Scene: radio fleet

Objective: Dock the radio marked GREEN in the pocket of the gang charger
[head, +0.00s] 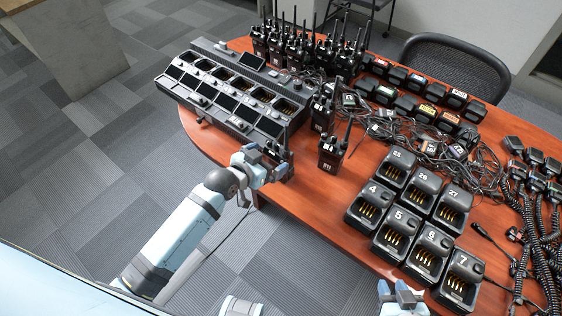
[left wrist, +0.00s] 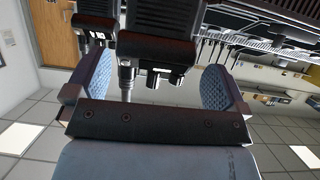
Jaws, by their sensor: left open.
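The gang charger (head: 195,100) is a long dark unit with a row of pockets at the table's left end. My left gripper (head: 266,160) is open at the table's near edge, just below the charger's right end. A dark radio (head: 284,157) stands at its fingers. In the left wrist view, a radio's knobs and antenna (left wrist: 155,50) show between the spread fingers (left wrist: 150,90); contact is unclear. Two radios (head: 332,152) (head: 322,112) stand to the right. I cannot read GREEN on any radio. My right gripper (head: 402,294) is partly in view at the bottom, apparently empty.
Several radios (head: 300,50) crowd the table's back edge. Single chargers (head: 398,232), several numbered, stand at front right. Tangled cables (head: 440,150) and coiled-cord microphones (head: 540,180) lie beyond them. Bare table (head: 310,195) shows between my left gripper and the single chargers.

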